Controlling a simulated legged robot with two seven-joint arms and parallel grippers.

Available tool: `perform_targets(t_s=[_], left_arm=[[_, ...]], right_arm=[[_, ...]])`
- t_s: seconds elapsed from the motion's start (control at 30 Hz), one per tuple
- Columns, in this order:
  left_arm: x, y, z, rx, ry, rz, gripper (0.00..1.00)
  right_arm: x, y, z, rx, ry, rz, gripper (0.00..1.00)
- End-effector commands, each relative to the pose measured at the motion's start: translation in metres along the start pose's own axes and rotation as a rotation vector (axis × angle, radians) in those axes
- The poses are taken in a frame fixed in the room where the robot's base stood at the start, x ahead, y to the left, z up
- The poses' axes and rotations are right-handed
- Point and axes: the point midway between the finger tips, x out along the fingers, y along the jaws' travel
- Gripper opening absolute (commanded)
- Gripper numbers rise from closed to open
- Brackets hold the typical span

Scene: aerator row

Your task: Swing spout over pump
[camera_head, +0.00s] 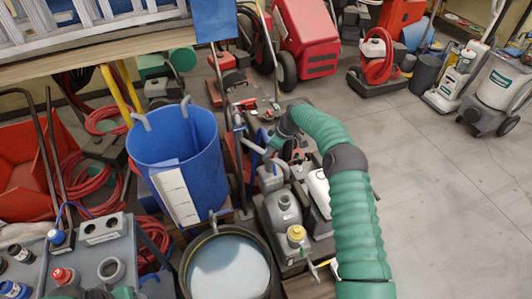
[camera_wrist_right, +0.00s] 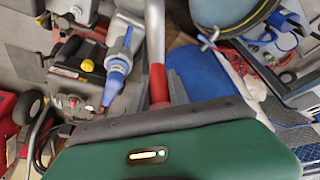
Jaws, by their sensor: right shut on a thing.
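The spout appears as a silver pipe (camera_wrist_right: 155,40) with a red section, rising between my fingers in the right wrist view. My right gripper (camera_wrist_right: 159,92) is shut on it at the red section. In the head view my right gripper (camera_head: 268,153) is beyond the blue bin's right side, partly hidden by its own wrist. A grey unit with a yellow cap (camera_head: 296,234), which may be the pump, stands nearer than the gripper. A dark unit with a yellow cap (camera_wrist_right: 79,66) is left of the pipe in the wrist view. My left gripper's fingers do not show.
A blue bin (camera_head: 180,140) stands left of the gripper. A dark round tub (camera_head: 229,268) with pale contents is in front. Red hoses and machines crowd the left and back. The floor (camera_head: 445,215) at right is clear.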

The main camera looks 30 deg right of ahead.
Motion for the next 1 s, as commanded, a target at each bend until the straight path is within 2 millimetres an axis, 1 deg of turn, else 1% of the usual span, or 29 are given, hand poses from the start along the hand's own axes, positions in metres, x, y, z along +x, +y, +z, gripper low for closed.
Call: perform_targets(t_s=[0.03, 0.47, 0.5, 0.63, 0.9, 1.0], left_arm=[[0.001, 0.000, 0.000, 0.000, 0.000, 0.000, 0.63], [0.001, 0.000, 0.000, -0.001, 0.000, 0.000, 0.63], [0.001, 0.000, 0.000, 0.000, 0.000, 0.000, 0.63], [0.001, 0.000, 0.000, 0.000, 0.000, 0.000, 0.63], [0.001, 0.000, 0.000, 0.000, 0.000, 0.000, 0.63], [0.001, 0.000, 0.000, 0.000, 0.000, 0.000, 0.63]], right_arm=[[0.006, -0.004, 0.005, 0.003, -0.009, -0.010, 0.00], [0.006, -0.002, 0.005, 0.002, -0.008, -0.009, 0.00], [0.006, -0.003, 0.005, 0.002, -0.008, -0.009, 0.26], [0.005, -0.002, 0.004, 0.002, -0.007, -0.007, 0.43], [0.001, -0.001, 0.004, 0.002, -0.003, -0.002, 0.43], [-0.005, 0.000, 0.003, 0.002, -0.002, 0.000, 0.43]])
